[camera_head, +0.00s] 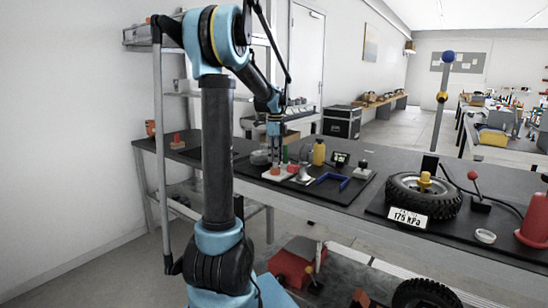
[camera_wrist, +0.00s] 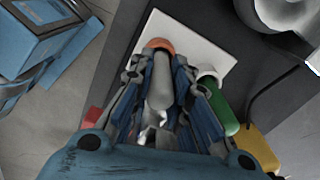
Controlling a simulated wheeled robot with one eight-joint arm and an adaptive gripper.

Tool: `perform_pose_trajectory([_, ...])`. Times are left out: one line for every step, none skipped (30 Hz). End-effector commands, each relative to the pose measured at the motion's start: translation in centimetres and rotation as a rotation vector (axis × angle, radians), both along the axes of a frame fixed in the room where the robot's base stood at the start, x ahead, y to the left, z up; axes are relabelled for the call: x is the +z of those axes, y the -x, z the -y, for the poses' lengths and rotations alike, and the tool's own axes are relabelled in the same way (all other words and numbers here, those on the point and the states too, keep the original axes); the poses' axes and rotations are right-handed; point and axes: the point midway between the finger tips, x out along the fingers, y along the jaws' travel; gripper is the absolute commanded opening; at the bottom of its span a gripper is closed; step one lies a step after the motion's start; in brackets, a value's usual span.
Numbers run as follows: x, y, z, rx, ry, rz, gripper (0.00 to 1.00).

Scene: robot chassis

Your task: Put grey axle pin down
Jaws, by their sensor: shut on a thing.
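My gripper (camera_wrist: 160,85) is shut on the grey axle pin (camera_wrist: 160,80), which lies between its two fingers in the wrist view. The pin's far end is close to an orange-red round piece (camera_wrist: 158,44) on a white plate (camera_wrist: 205,45). I cannot tell whether the pin touches that piece. In the head view my gripper (camera_head: 275,145) points down above the white plate (camera_head: 267,177) on the workbench (camera_head: 250,185). The pin is too small there to make out clearly.
A green cylinder (camera_wrist: 222,108) with a pale end and a yellow object (camera_wrist: 258,150) are close on the right. A yellow bottle (camera_head: 318,153), a blue tool (camera_head: 333,179) and a tyre (camera_head: 408,196) with a pressure sign (camera_head: 408,218) stand further right on the bench.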

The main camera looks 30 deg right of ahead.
Motion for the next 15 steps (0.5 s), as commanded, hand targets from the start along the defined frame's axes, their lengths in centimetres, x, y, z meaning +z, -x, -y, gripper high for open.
perform_pose_trajectory([-0.06,-0.01,-0.01,0.000,0.000,0.000,0.00])
perform_pose_trajectory([-0.13,-0.02,-0.01,0.000,0.000,0.000,0.00])
perform_pose_trajectory([-0.18,-0.02,-0.01,0.000,0.000,0.000,0.19])
perform_pose_trajectory([-0.16,-0.01,-0.02,0.000,0.000,0.000,0.26])
perform_pose_trajectory([-0.16,-0.02,-0.03,0.000,0.000,0.000,0.33])
perform_pose_trajectory([-0.16,-0.02,-0.03,0.000,0.000,0.000,0.37])
perform_pose_trajectory([-0.16,-0.02,-0.03,0.001,0.000,0.000,0.37])
perform_pose_trajectory([-0.15,-0.03,-0.03,0.001,0.000,0.000,0.37])
perform_pose_trajectory([-0.15,-0.02,-0.04,0.001,0.000,0.000,0.37])
perform_pose_trajectory([-0.15,-0.02,-0.04,0.001,0.000,0.000,0.37])
perform_pose_trajectory([-0.15,-0.02,-0.04,0.001,0.000,0.000,0.37])
perform_pose_trajectory([-0.15,-0.02,-0.04,0.001,0.000,0.000,0.37])
perform_pose_trajectory([-0.15,-0.02,-0.04,0.001,0.000,0.000,0.37])
perform_pose_trajectory([-0.14,-0.02,-0.04,0.001,0.000,0.000,0.37])
perform_pose_trajectory([-0.11,-0.01,-0.05,0.001,0.000,0.000,0.37])
